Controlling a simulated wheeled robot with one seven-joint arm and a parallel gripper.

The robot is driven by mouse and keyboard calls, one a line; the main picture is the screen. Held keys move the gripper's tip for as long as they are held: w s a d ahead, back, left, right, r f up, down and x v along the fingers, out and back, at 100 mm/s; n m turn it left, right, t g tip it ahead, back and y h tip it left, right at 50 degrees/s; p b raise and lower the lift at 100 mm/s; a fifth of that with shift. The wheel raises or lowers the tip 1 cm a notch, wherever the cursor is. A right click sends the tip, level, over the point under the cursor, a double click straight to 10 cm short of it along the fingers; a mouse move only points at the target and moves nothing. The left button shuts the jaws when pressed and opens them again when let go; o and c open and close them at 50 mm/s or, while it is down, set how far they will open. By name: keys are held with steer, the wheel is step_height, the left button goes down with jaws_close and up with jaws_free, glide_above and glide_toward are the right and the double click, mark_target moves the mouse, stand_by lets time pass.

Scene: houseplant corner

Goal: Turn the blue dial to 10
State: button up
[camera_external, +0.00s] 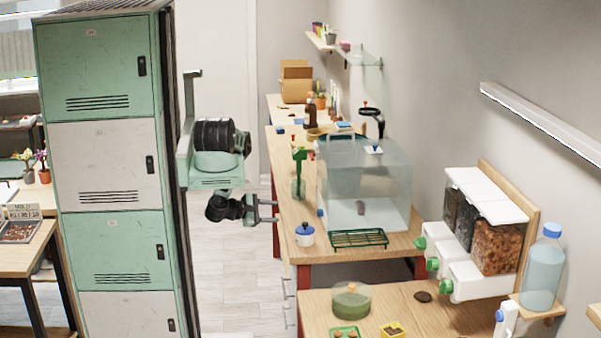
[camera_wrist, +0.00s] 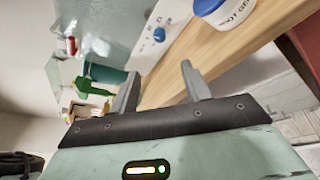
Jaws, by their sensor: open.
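The blue dial (camera_wrist: 158,34) is a small round knob on a white plate with dark marks too small to read. In the wrist view it lies beyond my open fingers, apart from them. In the external view a small blue spot that looks like this dial (camera_external: 320,212) sits low at the tank's left corner. My gripper (camera_external: 270,211) is open and empty, left of the bench edge; its two fingers also show in the wrist view (camera_wrist: 160,74), pointing toward the bench. The dial's pointer setting cannot be read.
A white jar with a blue lid (camera_external: 305,236) stands near the bench edge, close to the dial; its label shows in the wrist view (camera_wrist: 236,14). A glass tank (camera_external: 385,195), a green rack (camera_external: 358,239) and a green tool (camera_external: 299,175) are nearby. Lockers (camera_external: 105,165) stand left.

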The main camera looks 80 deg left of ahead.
steer(key=n+t+h+b, duration=0.3)
steer(key=n+h+b, duration=0.25)
steer(key=b, duration=0.65)
glide_toward(320, 213)
steer(key=shift+n+y, duration=0.25)
steer(key=shift+y, duration=0.2)
steer(key=w+p, duration=0.1)
steer(key=w, duration=0.1)
steer(key=w+p, duration=0.2)
steer(key=w, duration=0.1)
steer(key=w+p, duration=0.2)
steer(key=shift+w+a+f, duration=0.2)
steer(key=shift+w+a, duration=0.1)
steer(key=shift+a, duration=0.1)
